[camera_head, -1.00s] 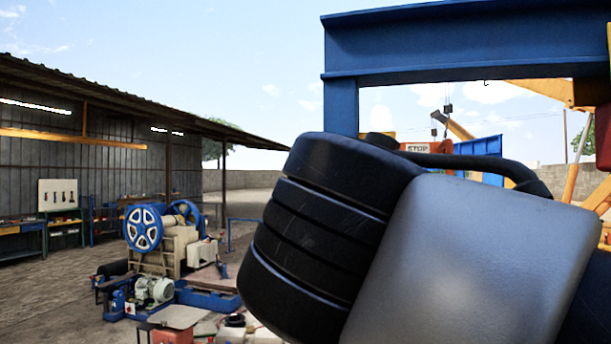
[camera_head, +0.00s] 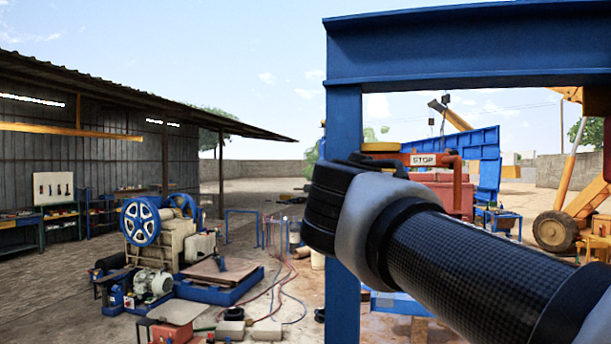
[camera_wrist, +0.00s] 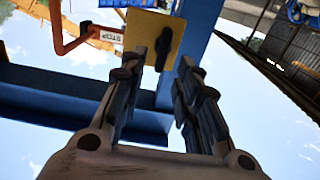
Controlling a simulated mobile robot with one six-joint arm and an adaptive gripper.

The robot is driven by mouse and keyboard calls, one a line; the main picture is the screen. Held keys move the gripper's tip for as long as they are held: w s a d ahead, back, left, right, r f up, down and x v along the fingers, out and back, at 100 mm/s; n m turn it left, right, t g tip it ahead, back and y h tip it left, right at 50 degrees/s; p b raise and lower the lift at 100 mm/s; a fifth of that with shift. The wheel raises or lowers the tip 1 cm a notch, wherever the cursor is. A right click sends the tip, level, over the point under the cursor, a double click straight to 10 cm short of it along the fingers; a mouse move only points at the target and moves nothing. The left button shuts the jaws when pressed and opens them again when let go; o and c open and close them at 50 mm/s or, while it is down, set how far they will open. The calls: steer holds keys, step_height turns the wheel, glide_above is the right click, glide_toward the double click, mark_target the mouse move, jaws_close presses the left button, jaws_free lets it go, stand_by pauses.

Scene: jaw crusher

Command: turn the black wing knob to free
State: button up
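In the wrist view a black wing knob (camera_wrist: 166,43) shows on a yellow plate (camera_wrist: 152,30), just past my fingertips. It looks like a dark elongated bar, roughly in line with the gap between the fingers. My gripper (camera_wrist: 166,72) is open and empty, one finger on each side of that gap. I cannot tell how far the knob is from the tips. In the head view my arm reaches towards the blue frame, and my gripper and the knob cannot be made out.
A red bent handle with a STOP plate (camera_wrist: 108,32) is beside the yellow plate; the STOP plate (camera_head: 423,160) also shows in the head view. A blue frame (camera_head: 345,200) stands close to my arm. A crusher with blue wheels (camera_head: 141,222) and hoses are at left.

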steer(key=p+x, duration=0.1)
steer(key=x, duration=0.3)
steer(key=shift+c, duration=0.4)
jaws_close()
